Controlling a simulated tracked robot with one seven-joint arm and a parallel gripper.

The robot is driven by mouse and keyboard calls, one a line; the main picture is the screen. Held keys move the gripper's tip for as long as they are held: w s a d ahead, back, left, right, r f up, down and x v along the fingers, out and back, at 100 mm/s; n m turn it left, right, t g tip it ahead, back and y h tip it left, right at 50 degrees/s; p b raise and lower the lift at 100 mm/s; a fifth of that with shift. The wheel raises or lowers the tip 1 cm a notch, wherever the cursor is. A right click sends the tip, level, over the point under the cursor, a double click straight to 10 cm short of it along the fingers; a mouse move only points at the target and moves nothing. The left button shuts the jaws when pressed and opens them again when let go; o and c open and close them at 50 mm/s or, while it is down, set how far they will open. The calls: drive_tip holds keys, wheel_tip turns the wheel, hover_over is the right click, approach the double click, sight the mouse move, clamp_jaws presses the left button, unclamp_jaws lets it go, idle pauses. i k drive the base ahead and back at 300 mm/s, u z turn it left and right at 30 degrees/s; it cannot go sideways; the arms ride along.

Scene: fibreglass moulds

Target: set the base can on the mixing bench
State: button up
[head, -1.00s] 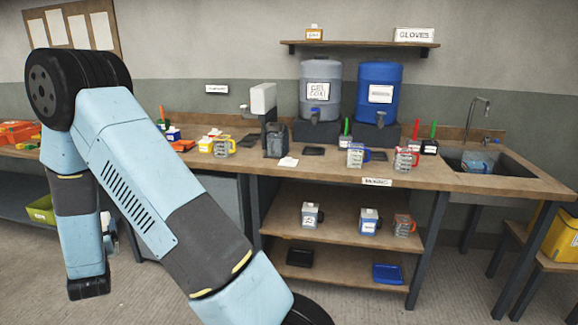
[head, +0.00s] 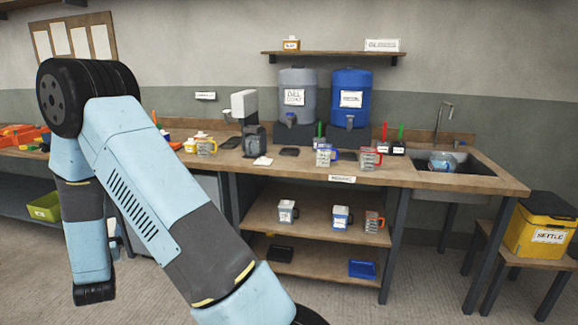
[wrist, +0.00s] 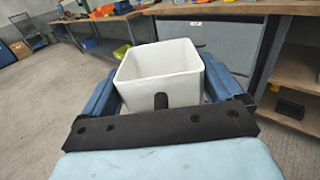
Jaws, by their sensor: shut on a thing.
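The base can (wrist: 158,75) is a white, square, open-topped container that looks empty in the wrist view. My gripper (wrist: 160,88) is shut on it, with a blue finger on each side, and holds it upright. No label shows on it. The mixing bench (head: 430,178) is a wooden-topped bench in the head view, with a label on its front edge. Part of a bench and a lower shelf show at the right of the wrist view, apart from the can. In the head view my gripper and the can are hidden.
A grey drum (head: 297,93) and a blue drum (head: 351,95) stand at the bench's back. A blue-handled jug (head: 324,156) and a red-handled jug (head: 369,160) stand near its front. A sink (head: 455,180) is at the right end. A yellow box (head: 541,225) sits farther right.

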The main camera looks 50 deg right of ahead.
sight(287, 164)
drive_tip(key=u, duration=2.2)
drive_tip(key=i, duration=0.1)
drive_tip(key=z, duration=3)
